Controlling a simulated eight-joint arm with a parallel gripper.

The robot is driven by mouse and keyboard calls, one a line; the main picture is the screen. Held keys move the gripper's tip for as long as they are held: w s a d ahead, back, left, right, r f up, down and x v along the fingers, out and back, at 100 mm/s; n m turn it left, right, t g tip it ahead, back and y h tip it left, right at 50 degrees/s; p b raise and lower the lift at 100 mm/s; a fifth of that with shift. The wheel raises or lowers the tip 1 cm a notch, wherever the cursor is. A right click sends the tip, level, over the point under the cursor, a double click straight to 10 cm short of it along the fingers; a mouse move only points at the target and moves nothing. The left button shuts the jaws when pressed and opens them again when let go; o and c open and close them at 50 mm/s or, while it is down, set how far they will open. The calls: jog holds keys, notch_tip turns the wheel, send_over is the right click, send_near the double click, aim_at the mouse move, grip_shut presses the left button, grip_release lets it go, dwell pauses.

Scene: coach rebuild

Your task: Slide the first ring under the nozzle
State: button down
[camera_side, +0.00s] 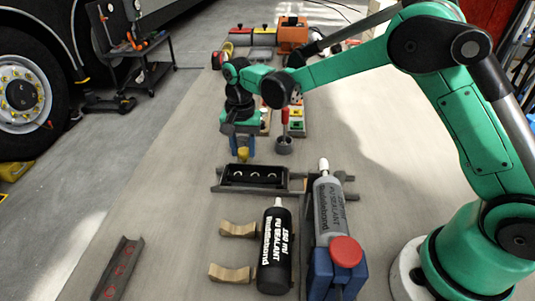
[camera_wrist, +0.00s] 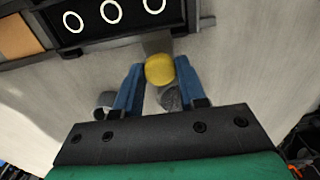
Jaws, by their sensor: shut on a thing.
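A black carrier (camera_side: 240,186) with a row of white rings (camera_side: 255,175) lies across the bench in a dark frame. In the wrist view several of its rings (camera_wrist: 112,11) show at the top. The grey sealant cartridge (camera_side: 328,207) lies to its right in a blue holder (camera_side: 325,268), its white nozzle (camera_side: 323,165) pointing away from the camera near the frame's right part. My gripper (camera_side: 242,154) is behind the carrier, blue fingers pointing down. It is shut on a yellow rounded piece (camera_wrist: 159,69), which also shows in the side view (camera_side: 243,155).
A black sealant bottle (camera_side: 275,250) lies beside wooden cradles (camera_side: 238,229). A dark strip with reddish rings (camera_side: 118,268) is at lower left. A grey cup (camera_side: 284,146) with a red-handled tool (camera_side: 285,117) stands right of my gripper. Bench left of the carrier is clear.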

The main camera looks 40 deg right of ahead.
jog(key=s+d, duration=0.6)
jog(key=shift+s+d, duration=0.4)
jog(key=shift+c, duration=2.4)
grip_release()
jog(key=shift+r, duration=2.85)
